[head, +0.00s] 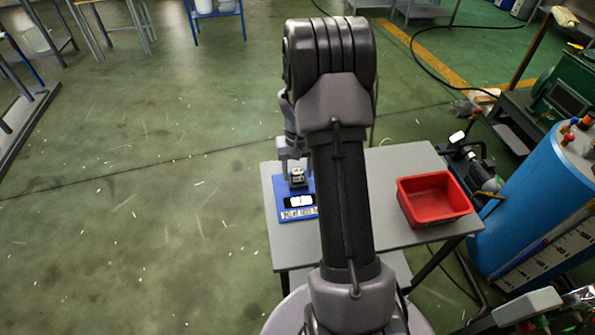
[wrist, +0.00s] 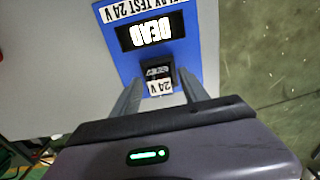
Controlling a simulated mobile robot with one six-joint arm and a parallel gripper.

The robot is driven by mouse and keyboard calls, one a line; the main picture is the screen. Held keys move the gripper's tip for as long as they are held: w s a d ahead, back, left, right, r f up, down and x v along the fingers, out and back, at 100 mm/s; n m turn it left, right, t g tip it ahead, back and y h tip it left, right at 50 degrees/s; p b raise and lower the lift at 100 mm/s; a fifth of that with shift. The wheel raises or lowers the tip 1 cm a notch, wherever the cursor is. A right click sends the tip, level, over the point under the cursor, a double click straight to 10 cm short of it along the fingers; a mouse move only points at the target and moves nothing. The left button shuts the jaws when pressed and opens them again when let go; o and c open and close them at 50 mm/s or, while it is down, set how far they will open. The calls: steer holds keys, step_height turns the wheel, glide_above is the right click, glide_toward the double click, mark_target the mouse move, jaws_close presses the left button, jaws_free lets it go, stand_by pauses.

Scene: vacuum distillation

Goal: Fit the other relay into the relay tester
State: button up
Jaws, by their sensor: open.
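The relay tester (wrist: 207,30) is a blue panel on the table, lettered for a 24 V relay test. Its black display (wrist: 152,32) shows white letters that read DEAD, upside down in the wrist view. A small dark relay (wrist: 158,72) with a white 24 V label sits upright at the tester's socket. My gripper (wrist: 160,92) is open, with one finger on each side of this relay. In the head view the tester (head: 283,208) is at the table's left, with the relay (head: 298,178) at its far end. No second relay shows.
A red bin (head: 418,218) stands at the table's right and looks empty. The grey table (head: 405,157) is otherwise bare where visible; my arm hides its middle. A blue cylinder (head: 520,205) and machinery stand beyond the right edge. Open floor lies to the left.

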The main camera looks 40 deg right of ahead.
mark_target(298, 171)
steer(key=a+r+t+p, duration=0.15)
steer(key=a+r, duration=0.25)
steer(key=r, duration=0.6)
steer(key=a+r+p, duration=0.2)
steer(key=a+r, duration=0.1)
steer(key=r, duration=0.7)
steer(key=s+a+r+t, duration=0.1)
steer(key=s+a+r, duration=0.2)
steer(key=s+a, duration=0.3)
steer(key=s+a+r+n+t+y, duration=0.1)
steer(key=s+a+r, duration=0.3)
steer(key=a, duration=0.5)
steer(key=s+a+r+n+t+y, duration=0.1)
steer(key=s+a+r+t, duration=0.1)
steer(key=s+a, duration=0.5)
steer(key=shift+s+a+r, duration=0.3)
steer(key=shift+a+r, duration=0.45)
steer(key=shift+r, duration=0.15)
steer(key=shift+f, duration=0.1)
